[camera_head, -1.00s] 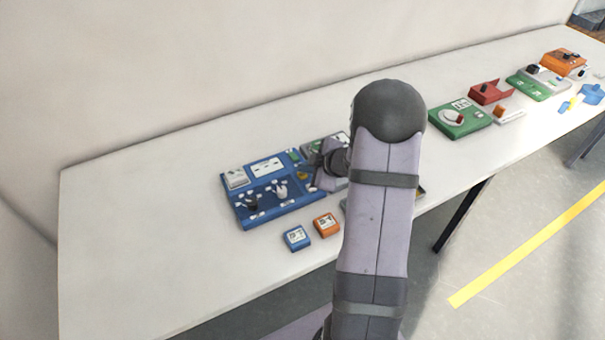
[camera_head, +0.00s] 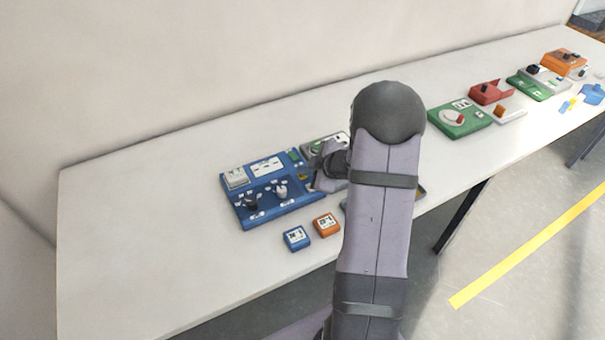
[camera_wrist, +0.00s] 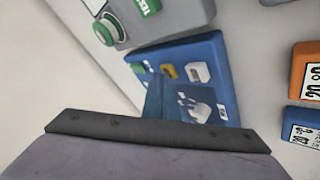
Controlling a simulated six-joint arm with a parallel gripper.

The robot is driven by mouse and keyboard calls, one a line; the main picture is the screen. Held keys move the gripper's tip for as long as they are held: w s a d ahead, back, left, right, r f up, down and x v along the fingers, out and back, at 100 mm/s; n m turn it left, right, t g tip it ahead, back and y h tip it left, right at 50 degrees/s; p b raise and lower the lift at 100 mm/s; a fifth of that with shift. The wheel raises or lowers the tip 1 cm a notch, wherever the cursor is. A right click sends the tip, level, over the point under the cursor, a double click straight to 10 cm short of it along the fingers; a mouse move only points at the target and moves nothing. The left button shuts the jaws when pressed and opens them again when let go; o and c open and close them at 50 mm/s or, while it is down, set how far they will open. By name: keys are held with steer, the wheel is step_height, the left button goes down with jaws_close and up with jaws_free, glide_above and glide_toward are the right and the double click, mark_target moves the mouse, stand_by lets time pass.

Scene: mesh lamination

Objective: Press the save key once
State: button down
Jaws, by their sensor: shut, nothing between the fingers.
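A blue control panel (camera_head: 240,208) lies on the table left of my arm, with a white block, a white display plate, two knobs, and small green and yellow parts at its right side. In the wrist view the panel (camera_wrist: 212,62) shows a green part (camera_wrist: 138,68), a yellow part (camera_wrist: 168,71) and a white part (camera_wrist: 198,72). The labels are too small to read, so I cannot tell which is the save key. My gripper (camera_head: 318,180) is shut and empty at the panel's right edge, partly hidden by my arm; whether it touches is unclear.
A grey box (camera_wrist: 165,18) with a round green button stands beside the panel. A small blue block (camera_head: 297,238) and an orange block (camera_head: 326,224) lie in front. A green device (camera_head: 460,118) and other devices stand farther right. The table's left end is clear.

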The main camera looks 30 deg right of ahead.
steer(key=shift+r+p, duration=0.85)
steer(key=shift+p, duration=0.2)
steer(key=shift+r, duration=0.1)
step_height(320, 180, up, 5)
steer(key=p, duration=0.5)
stand_by(0.8)
